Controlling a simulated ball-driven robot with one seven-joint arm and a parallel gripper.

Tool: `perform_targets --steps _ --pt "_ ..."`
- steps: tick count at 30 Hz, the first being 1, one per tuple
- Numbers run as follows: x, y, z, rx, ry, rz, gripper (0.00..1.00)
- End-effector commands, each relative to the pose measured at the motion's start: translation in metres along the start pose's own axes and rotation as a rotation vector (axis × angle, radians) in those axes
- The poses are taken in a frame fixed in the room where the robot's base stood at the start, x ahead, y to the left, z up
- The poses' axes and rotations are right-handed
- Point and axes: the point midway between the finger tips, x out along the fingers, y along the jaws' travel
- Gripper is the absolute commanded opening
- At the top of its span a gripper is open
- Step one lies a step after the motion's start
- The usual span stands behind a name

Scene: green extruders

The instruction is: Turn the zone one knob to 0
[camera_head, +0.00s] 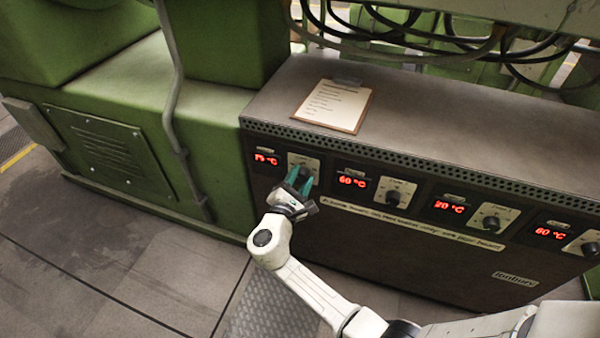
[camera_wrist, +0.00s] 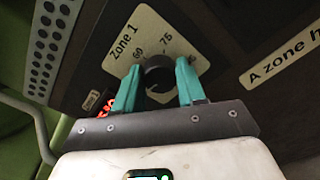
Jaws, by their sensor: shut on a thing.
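The zone one knob (camera_wrist: 158,74) is a dark round dial on a pale plate (camera_wrist: 138,38) marked "Zone 1", with "60" and "75" readable in the wrist view. My gripper (camera_wrist: 158,84) has its two teal fingers on either side of the knob, shut on it. In the head view my gripper (camera_head: 298,180) reaches the leftmost plate (camera_head: 303,160) on the panel and hides most of the knob. The zone one display (camera_head: 266,158) beside it glows red, its digits blurred, perhaps 75 °C. The knob's pointer is not clear.
Further right on the dark panel are more displays and knobs, including the second knob (camera_head: 394,195) and third knob (camera_head: 492,222). A clipboard (camera_head: 333,106) lies on the cabinet top (camera_head: 430,110). A green machine (camera_head: 110,110) with a pipe (camera_head: 172,100) stands left. Open floor (camera_head: 100,270) lies in front.

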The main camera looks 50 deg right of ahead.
Motion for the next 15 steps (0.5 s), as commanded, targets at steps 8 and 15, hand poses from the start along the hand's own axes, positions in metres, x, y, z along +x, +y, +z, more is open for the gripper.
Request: perform_targets --steps 8,15 --pt "-0.0005 0.0022 0.0011 -0.263 0.005 0.001 0.09" --pt "-0.0003 0.0022 0.0006 -0.465 0.004 0.001 0.09"
